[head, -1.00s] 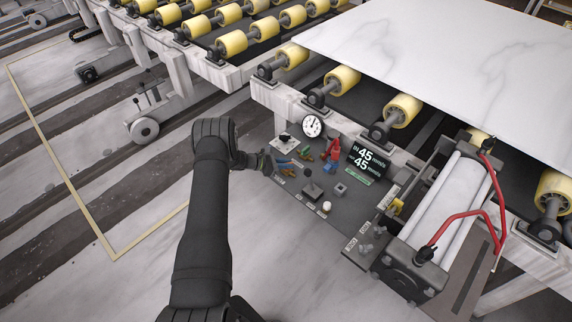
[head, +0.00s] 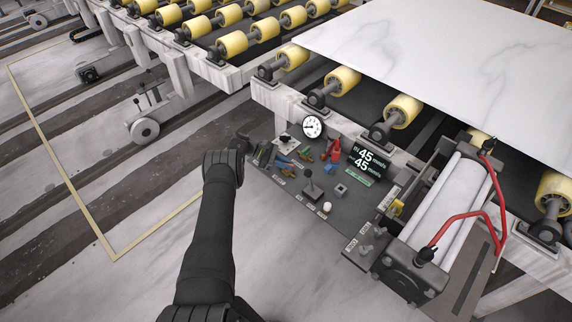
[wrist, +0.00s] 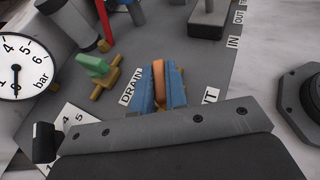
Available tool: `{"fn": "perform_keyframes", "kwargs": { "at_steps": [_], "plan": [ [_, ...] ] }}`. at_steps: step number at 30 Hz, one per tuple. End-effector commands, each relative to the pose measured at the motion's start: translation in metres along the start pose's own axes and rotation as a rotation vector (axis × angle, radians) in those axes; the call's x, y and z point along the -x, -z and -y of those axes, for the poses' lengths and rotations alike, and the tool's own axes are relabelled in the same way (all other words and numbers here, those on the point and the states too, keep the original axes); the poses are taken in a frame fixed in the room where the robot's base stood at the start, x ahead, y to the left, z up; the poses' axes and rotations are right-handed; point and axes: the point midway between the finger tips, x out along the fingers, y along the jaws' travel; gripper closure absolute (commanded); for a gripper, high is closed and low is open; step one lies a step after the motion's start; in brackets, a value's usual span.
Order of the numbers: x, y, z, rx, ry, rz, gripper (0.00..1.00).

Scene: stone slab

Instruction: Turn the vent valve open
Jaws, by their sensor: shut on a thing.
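In the wrist view, my gripper (wrist: 158,96) has its two blue fingers closed on either side of an orange handle (wrist: 160,75), which I take to be the vent valve's. A label ending in T, partly covered, lies to its right. The DRAIN label lies to its left, near a green-handled brass valve (wrist: 97,70). In the head view, my gripper (head: 283,164) is low over the left part of the dark control panel (head: 288,187). The orange handle is mostly hidden there, and its exact angle is hard to tell.
A round pressure gauge (head: 312,127) stands behind the valves, with red-handled fittings (head: 332,150) to its right. A black lever (head: 312,188), a white knob (head: 327,207) and a speed display (head: 368,162) share the panel. A cylinder with red hoses (head: 448,205) stands farther right.

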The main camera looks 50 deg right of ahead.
Motion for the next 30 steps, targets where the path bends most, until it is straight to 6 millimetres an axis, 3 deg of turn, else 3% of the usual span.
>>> {"fn": "perform_keyframes", "kwargs": {
  "at_steps": [16, 17, 20, 30],
  "plan": [
    [-0.0017, -0.0009, 0.0007, -0.006, 0.018, 0.004, 1.0],
    [-0.0018, -0.0009, 0.0007, -0.006, 0.018, 0.004, 0.85],
    [-0.0017, -0.0008, 0.0006, -0.006, 0.017, 0.003, 0.66],
    [0.0031, -0.0003, -0.0001, -0.006, 0.013, 0.002, 0.65]
  ]
}}
